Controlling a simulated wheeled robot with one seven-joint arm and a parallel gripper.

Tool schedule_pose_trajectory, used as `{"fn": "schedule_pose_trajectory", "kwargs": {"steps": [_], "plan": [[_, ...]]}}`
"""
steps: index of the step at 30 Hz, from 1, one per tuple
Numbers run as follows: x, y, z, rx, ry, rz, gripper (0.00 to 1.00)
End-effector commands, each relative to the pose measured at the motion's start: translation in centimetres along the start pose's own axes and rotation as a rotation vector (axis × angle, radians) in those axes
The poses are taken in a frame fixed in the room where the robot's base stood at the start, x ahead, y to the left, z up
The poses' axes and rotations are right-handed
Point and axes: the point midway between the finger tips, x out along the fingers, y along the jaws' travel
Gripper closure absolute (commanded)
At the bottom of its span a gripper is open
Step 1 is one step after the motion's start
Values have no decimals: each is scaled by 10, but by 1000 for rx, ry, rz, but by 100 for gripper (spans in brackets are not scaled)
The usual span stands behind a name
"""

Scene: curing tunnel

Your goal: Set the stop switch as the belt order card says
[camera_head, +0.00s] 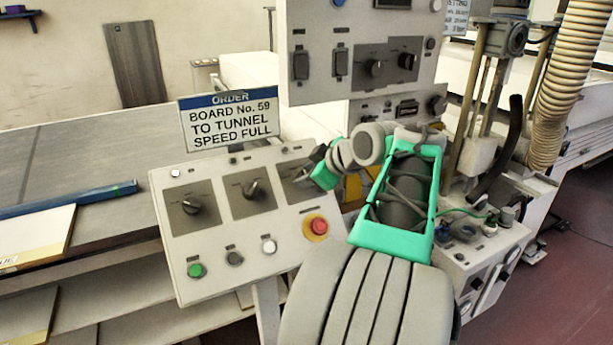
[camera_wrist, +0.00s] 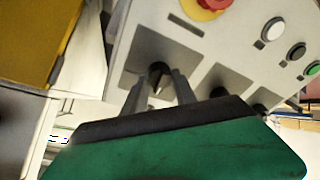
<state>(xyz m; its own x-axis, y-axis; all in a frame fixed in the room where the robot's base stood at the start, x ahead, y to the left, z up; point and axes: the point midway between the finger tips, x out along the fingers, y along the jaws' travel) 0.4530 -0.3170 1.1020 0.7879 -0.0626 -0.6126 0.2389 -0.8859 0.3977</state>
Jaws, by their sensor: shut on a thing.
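The order card (camera_head: 229,119) stands behind the sloped panel (camera_head: 215,262) in the head view and reads "ORDER, BOARD No. 59 TO TUNNEL, SPEED FULL". The panel has a row of three dark plates with rotary knobs, a left knob (camera_head: 191,205), a middle knob (camera_head: 252,189) and a right one. In the wrist view my gripper (camera_wrist: 159,88) is shut on the black right knob (camera_wrist: 157,70), one finger on each side. The knob labels are too small to read.
An upright panel (camera_head: 350,85) with switches stands behind. Boards and a blue bar (camera_head: 70,198) lie at left.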

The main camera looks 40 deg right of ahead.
Motion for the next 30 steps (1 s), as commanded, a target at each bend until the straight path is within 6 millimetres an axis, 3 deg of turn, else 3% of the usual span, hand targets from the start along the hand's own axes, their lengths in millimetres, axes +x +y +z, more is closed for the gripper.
{"fn": "schedule_pose_trajectory", "kwargs": {"steps": [15, 30], "plan": [[0, -1, 0, 381, 22, 72, 100], [0, -1, 0, 475, 28, 90, 100]]}}
